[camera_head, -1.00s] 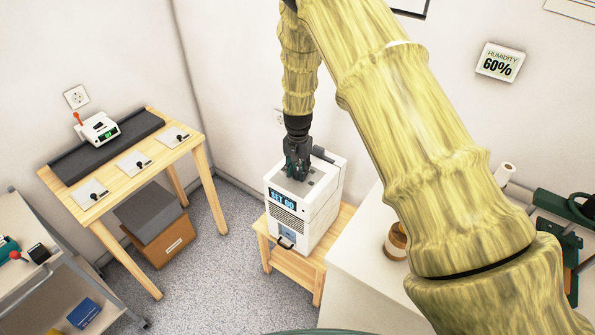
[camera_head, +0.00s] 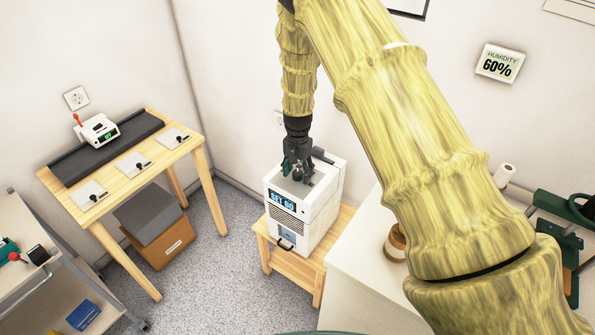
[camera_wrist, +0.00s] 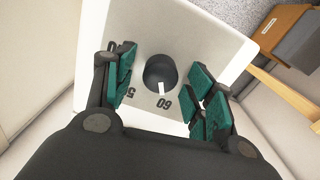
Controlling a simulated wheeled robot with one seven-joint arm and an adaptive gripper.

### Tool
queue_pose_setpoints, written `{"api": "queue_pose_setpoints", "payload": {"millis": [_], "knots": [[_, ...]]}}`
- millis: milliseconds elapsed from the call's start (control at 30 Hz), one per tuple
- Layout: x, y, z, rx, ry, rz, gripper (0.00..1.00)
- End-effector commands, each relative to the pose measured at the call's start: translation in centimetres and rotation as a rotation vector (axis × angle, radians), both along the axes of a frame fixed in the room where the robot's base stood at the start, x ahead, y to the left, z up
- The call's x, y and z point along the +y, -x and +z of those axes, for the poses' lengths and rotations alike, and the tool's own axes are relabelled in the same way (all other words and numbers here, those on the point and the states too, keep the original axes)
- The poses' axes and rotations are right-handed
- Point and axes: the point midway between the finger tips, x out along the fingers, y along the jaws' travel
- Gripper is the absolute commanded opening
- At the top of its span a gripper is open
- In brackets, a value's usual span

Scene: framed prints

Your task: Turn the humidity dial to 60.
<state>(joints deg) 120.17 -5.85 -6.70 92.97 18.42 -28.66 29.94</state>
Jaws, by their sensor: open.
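The white humidity unit (camera_head: 318,215) stands on a small wooden stool. Its blue front display (camera_head: 283,201) reads SET 60. In the wrist view, the dial (camera_wrist: 161,71) is a round black knob with a white pointer mark on the pale top panel (camera_wrist: 185,30). The mark lies between a partly hidden number starting with 5 and the printed 60, both in black. My gripper (camera_head: 298,173) is over the unit's top. In the wrist view my gripper (camera_wrist: 163,78) is open, its green-padded fingers on either side of the knob with gaps between.
A wall sign (camera_head: 499,63) reads HUMIDITY 60%. A white counter (camera_head: 355,265) stands close to the right of the unit, with a brown jar (camera_head: 396,242) on it. A wooden table (camera_head: 125,165) is at the left, with open floor between.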

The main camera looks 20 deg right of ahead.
Motion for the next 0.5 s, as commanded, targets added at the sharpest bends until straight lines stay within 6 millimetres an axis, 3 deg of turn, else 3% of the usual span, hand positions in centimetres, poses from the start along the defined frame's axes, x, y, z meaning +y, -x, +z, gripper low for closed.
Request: {"api": "queue_pose_setpoints", "payload": {"millis": [267,500], "knots": [[0.0,-0.1,0.9,-0.001,0.000,0.000,0.55],[0.0,-0.1,4.6,-0.003,0.000,0.000,0.55]]}}
